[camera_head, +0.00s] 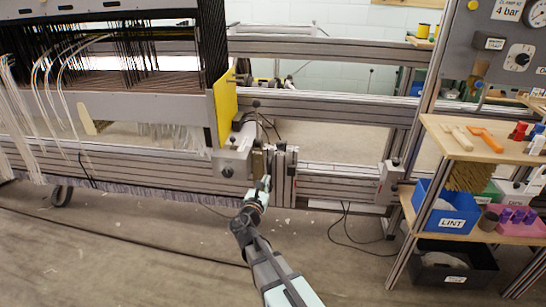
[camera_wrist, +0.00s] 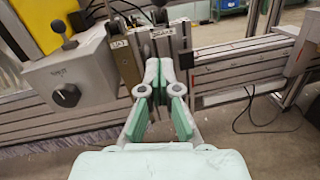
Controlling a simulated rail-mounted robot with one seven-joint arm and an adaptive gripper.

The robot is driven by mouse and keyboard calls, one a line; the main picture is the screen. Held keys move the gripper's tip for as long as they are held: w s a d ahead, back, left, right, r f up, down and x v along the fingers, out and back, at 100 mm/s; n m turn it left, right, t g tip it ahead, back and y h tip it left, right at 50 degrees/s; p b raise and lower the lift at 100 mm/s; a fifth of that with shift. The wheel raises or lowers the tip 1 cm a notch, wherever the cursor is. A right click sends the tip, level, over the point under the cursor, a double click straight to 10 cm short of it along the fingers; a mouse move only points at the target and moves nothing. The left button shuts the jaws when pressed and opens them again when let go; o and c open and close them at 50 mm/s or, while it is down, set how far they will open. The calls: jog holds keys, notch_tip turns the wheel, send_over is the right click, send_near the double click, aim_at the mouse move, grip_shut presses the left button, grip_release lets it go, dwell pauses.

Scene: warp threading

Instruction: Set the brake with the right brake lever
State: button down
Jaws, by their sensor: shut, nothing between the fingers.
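My gripper (camera_head: 265,184) is in front of the lever hardware at the right end of the loom's front beam. In the wrist view its fingertips (camera_wrist: 161,72) are together with nothing between them. Just beyond them stands an upright metal bracket (camera_wrist: 170,48) with a small label and a dark knob (camera_wrist: 160,16) near its top. To the left is a grey box (camera_wrist: 92,75) with a dark round knob (camera_wrist: 66,95) and a ball-topped lever (camera_wrist: 59,28). I cannot tell which of these is the right brake lever. No contact is visible; the fingers partly hide the bracket's lower part.
A yellow side plate (camera_head: 227,103) and warp threads are at the left. Another grey block with a dark knob (camera_head: 392,180) sits farther right on the rail. A shelf with a blue LINT bin (camera_head: 447,208) stands at the right. Cables lie on the floor.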

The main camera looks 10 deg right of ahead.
aim_at(281, 145)
jog(key=shift+w+d, duration=0.1)
jog(key=r+b+x, duration=0.2)
jog(key=b+x, duration=0.1)
jog(key=x, duration=0.9)
jog(key=shift+d+r, duration=0.3)
jog(key=shift+r, duration=0.1)
jog(key=shift+w+r, duration=0.1)
